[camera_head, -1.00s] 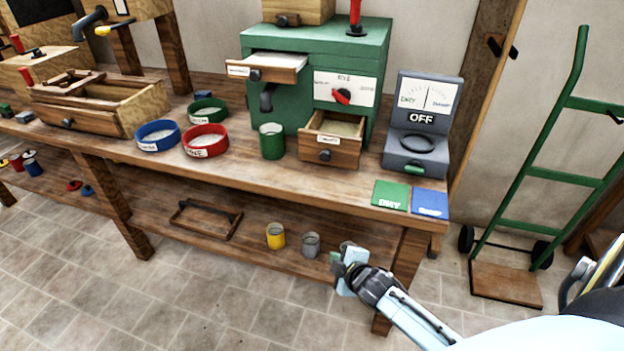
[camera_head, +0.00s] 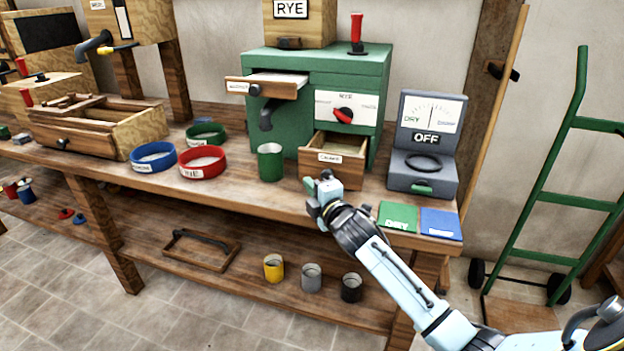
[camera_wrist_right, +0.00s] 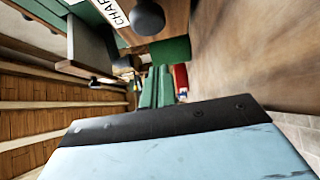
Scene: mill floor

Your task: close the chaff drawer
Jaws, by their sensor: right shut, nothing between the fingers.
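The chaff drawer (camera_head: 340,149) is the lower wooden drawer of the green mill (camera_head: 300,123) and stands pulled out, with pale contents partly visible inside. In the right wrist view its white label (camera_wrist_right: 108,11) and dark round knob (camera_wrist_right: 147,17) show at the top. My right gripper (camera_head: 322,184) is shut and empty, just in front of the drawer's front, and hides the knob in the head view. In the wrist view its fingers (camera_wrist_right: 158,88) are together, and the knob appears apart from them. My left gripper is not in view.
An upper drawer (camera_head: 266,86) also stands out of the mill. A green cup (camera_head: 270,163) and a red bowl (camera_head: 203,163) are left of the chaff drawer. A grey meter (camera_head: 423,145) and green and blue cards (camera_head: 398,217) are on the right.

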